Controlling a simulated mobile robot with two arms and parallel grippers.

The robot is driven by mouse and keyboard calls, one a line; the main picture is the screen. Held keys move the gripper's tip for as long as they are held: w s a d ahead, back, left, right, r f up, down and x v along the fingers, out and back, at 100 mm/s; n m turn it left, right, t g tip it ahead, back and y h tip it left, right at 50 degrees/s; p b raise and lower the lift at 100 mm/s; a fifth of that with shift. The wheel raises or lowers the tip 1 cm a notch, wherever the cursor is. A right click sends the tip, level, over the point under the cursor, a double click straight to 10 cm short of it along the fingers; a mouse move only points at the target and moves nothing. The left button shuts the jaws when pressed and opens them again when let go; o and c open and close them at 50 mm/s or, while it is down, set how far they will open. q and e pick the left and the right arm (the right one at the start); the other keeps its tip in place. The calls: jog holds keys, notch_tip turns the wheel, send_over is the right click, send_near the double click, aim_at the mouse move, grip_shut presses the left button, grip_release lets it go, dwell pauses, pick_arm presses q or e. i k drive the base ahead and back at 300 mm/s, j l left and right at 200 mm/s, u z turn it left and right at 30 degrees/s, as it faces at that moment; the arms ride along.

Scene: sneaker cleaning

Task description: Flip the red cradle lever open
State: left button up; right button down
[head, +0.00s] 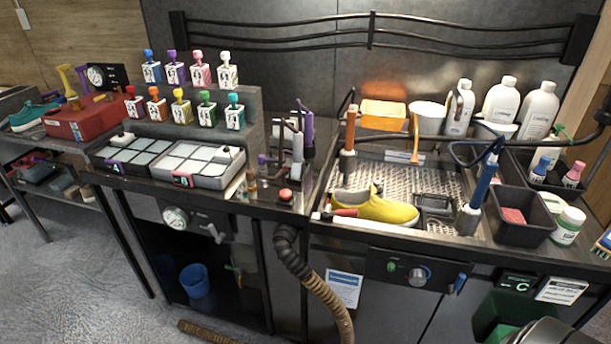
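A yellow sneaker (375,207) lies on the metal grate of the wash station, its toe to the right. A short red handle (345,212) shows low at the sneaker's left end, close against it; this looks like the red cradle lever. It lies nearly flat. Whether it is latched cannot be told at this size. The cradle itself is mostly hidden by the sneaker.
An orange-handled upright tool (348,138) and a blue-handled one (482,184) stand on either side of the sneaker. A black bin (523,232) sits at right. White bottles (501,101) line the back. A red button (285,194) is left of the grate.

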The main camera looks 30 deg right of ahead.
aim_at(327, 211)
jog(key=z, duration=1.2)
